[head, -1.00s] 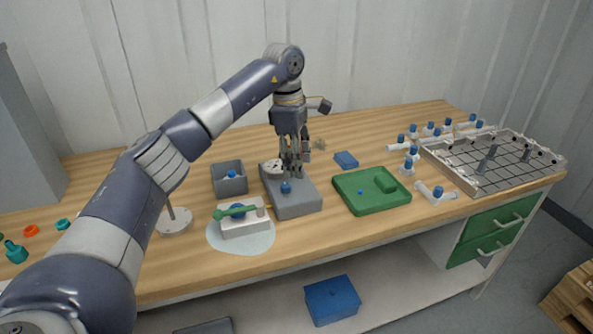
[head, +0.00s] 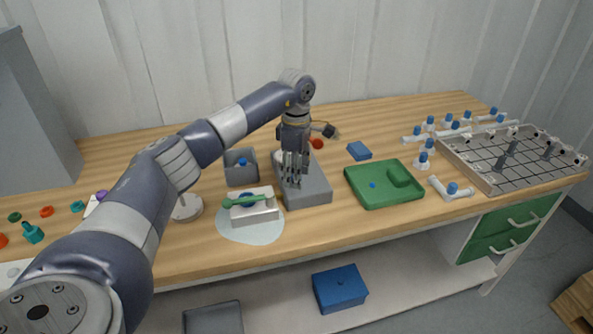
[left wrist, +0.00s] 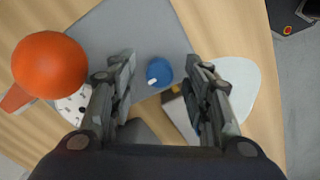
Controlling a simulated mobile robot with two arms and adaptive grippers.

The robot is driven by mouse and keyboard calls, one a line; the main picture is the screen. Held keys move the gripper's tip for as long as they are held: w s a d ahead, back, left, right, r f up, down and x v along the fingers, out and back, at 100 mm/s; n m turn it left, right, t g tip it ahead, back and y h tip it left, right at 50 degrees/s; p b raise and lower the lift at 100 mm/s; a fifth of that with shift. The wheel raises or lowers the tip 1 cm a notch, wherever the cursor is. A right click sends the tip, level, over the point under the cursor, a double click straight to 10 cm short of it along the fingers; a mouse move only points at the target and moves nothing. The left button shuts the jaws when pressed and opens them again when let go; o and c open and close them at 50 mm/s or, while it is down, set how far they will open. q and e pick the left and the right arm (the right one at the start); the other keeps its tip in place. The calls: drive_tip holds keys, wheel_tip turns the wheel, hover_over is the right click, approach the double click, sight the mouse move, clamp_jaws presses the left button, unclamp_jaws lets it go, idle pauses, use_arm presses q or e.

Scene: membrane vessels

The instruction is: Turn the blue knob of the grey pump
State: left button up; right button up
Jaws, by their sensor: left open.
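The grey pump (head: 312,191) is a grey block on the table, left of the green tray. Its blue knob (left wrist: 159,71) shows in the left wrist view, with a small white mark on its edge; in the head view my gripper hides it. My left gripper (head: 293,182) points down over the front part of the pump. In the left wrist view its two fingers (left wrist: 162,76) are apart, one on each side of the knob in the picture. Whether they touch it or are level with it I cannot tell. My right gripper is not in view.
An orange-red ball (left wrist: 50,65) is close beside the left finger in the wrist view. A white block with a green handle (head: 262,212) stands on a pale round mat (head: 238,236). A grey bin (head: 241,178) is to the left, the green tray (head: 384,203) to the right.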

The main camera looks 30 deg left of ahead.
use_arm(q)
drive_tip(key=shift+f, duration=0.1)
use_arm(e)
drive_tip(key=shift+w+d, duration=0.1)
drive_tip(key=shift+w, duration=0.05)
use_arm(q)
drive_tip(key=c, duration=0.8)
clamp_jaws()
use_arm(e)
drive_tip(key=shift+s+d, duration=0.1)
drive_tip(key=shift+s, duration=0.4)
